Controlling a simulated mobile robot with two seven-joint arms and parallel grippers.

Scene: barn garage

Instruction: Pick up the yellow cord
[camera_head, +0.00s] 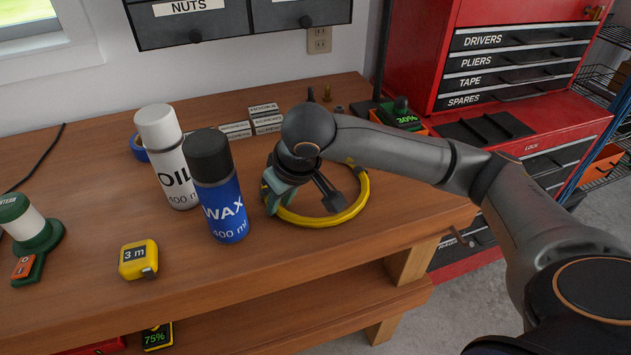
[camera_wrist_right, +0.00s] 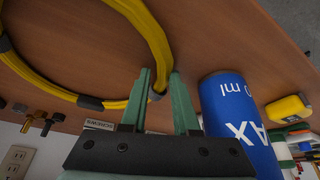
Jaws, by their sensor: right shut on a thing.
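The yellow cord (camera_head: 350,212) is coiled into a ring with dark bands, at the right part of the wooden workbench. It appears to lie on the bench top. My right gripper (camera_head: 272,198) reaches down at the left side of the ring, just right of the blue wax can. In the right wrist view, its green fingers (camera_wrist_right: 164,84) are on either side of the cord (camera_wrist_right: 152,35), near a dark band, and are shut on it. The gripper and forearm hide part of the ring in the head view. My left gripper is not in view.
The blue wax can (camera_head: 222,205) stands close left of my right gripper, with the white oil can (camera_head: 172,170) behind it. A yellow tape measure (camera_head: 138,260) lies at the front. A red tool chest (camera_head: 520,90) stands right. The bench front right is clear.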

